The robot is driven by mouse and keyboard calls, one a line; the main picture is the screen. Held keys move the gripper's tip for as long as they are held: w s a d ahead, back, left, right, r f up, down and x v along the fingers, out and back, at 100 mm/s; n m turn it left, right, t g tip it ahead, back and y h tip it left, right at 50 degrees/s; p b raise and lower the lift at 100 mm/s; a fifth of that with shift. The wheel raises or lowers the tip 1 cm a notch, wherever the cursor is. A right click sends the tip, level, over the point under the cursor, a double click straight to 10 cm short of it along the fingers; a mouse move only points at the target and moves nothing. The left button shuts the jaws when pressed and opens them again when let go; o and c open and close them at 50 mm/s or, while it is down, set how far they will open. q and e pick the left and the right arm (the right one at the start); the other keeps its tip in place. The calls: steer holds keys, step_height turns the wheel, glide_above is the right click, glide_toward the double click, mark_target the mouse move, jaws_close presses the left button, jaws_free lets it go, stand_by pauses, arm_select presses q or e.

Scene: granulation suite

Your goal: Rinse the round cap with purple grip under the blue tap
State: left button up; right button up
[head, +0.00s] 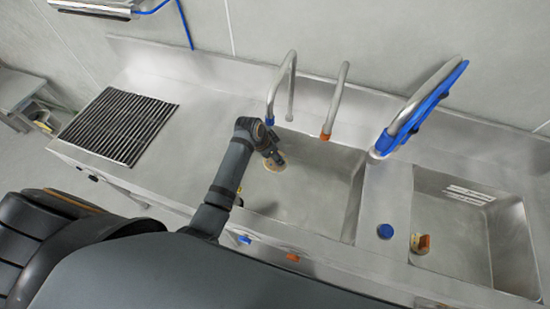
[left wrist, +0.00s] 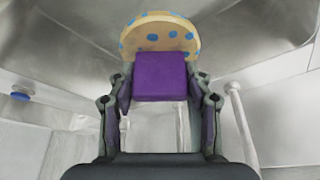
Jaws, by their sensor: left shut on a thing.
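In the left wrist view the round cap (left wrist: 160,35) is cream with several blue spots, and its purple grip (left wrist: 160,77) sits between my left gripper's fingers (left wrist: 158,105). In the head view my left gripper (head: 273,155) is shut on the grip and holds the cap (head: 276,164) over the left basin (head: 312,190), near its back-left side. The tap with a blue collar (head: 291,75) stands behind the basin, with its spout end just beyond the gripper. I cannot tell whether water flows. My right gripper is not in view.
A tap with an orange collar (head: 337,95) and a big tap with a blue hose (head: 425,100) stand to the right. A blue round piece (head: 385,231) and an orange-handled piece (head: 423,243) are near the right basin (head: 455,240). A black grate (head: 120,122) lies left.

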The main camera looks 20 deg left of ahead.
arm_select(q)
steer(key=shift+w+d, duration=0.35)
steer(key=shift+w, duration=0.15)
steer(key=shift+s+a, duration=0.1)
steer(key=shift+s+a, duration=0.25)
steer(key=shift+s, duration=0.2)
steer(key=shift+w, duration=0.1)
steer(key=shift+w+d, duration=0.35)
steer(key=shift+w, duration=0.1)
steer(key=shift+s, duration=0.1)
